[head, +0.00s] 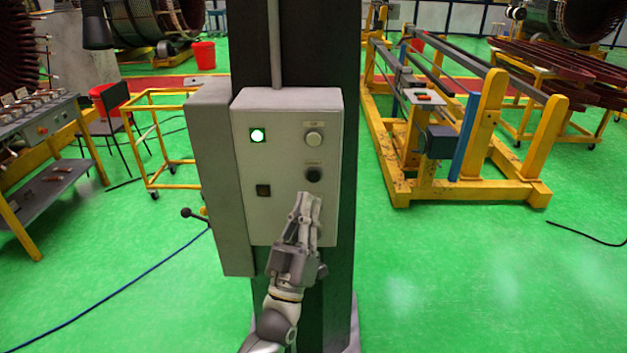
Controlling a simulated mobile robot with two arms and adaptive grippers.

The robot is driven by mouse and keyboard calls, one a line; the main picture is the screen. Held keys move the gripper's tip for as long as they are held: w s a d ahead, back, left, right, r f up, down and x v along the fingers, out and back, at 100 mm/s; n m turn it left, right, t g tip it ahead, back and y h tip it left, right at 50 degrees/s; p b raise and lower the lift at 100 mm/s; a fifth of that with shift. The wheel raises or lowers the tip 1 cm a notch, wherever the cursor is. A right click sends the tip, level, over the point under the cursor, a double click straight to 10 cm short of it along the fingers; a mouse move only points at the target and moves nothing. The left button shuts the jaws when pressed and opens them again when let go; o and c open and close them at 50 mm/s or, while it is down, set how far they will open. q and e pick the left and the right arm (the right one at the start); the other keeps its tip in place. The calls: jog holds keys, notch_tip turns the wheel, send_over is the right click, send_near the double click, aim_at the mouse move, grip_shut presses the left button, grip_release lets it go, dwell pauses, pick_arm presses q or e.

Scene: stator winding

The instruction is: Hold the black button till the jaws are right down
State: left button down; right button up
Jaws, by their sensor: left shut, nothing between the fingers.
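The black button (314,174) is on the right side of a light grey control box (284,120) on a dark column. A white button (314,138) is above it. Nothing shows between the fingers. My right gripper and the jaws are not in view.
A yellow frame stand (450,188) stands to the right and a yellow trolley (160,100) to the left. A bench (45,130) is at the far left. A blue hose (120,290) lies on the green floor.

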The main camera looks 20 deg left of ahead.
aim_at(314, 176)
pick_arm(q)
jog(key=w, duration=0.2)
jog(key=w+a+b, duration=0.1)
jog(key=w, duration=0.1)
jog(key=w+b, duration=0.1)
jog(key=w, duration=0.1)
jog(key=shift+a, duration=0.35)
dwell(0.8)
jog(key=shift+w, duration=0.1)
jog(key=shift+w+a+b, duration=0.1)
jog(key=shift+w+b, duration=0.2)
jog(key=shift+b, duration=0.05)
jog(key=shift+w+a, duration=0.1)
jog(key=shift+w, duration=0.25)
dwell(0.8)
jog(key=shift+s, duration=0.2)
dwell(3.6)
jog(key=shift+s+d, duration=0.2)
jog(key=shift+s, duration=0.4)
